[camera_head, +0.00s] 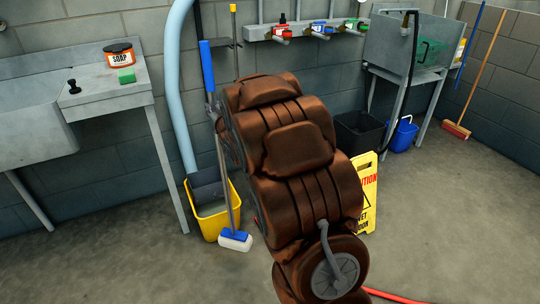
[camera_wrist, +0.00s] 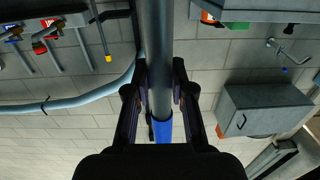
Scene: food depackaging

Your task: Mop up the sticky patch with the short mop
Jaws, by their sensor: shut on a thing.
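The short mop has a blue grip (camera_head: 207,66), a grey shaft (camera_head: 224,165) and a blue-and-white head (camera_head: 235,240). In the head view it stands nearly upright, its head low in front of the yellow bucket (camera_head: 210,226); I cannot tell whether it touches the floor. My gripper (camera_head: 211,106) is shut on the shaft just below the blue grip. In the wrist view my gripper's two fingers (camera_wrist: 160,88) flank the grey shaft (camera_wrist: 159,40), with the blue grip (camera_wrist: 162,131) nearer the palm. No sticky patch shows in either view; my arm hides part of the floor.
A yellow caution sign (camera_head: 367,190) stands right of my arm, beside a red hose (camera_head: 395,297) on the floor. A steel sink counter (camera_head: 105,88) is at left. Black and blue buckets (camera_head: 403,134) and a broom (camera_head: 457,130) are at right. Right floor is open.

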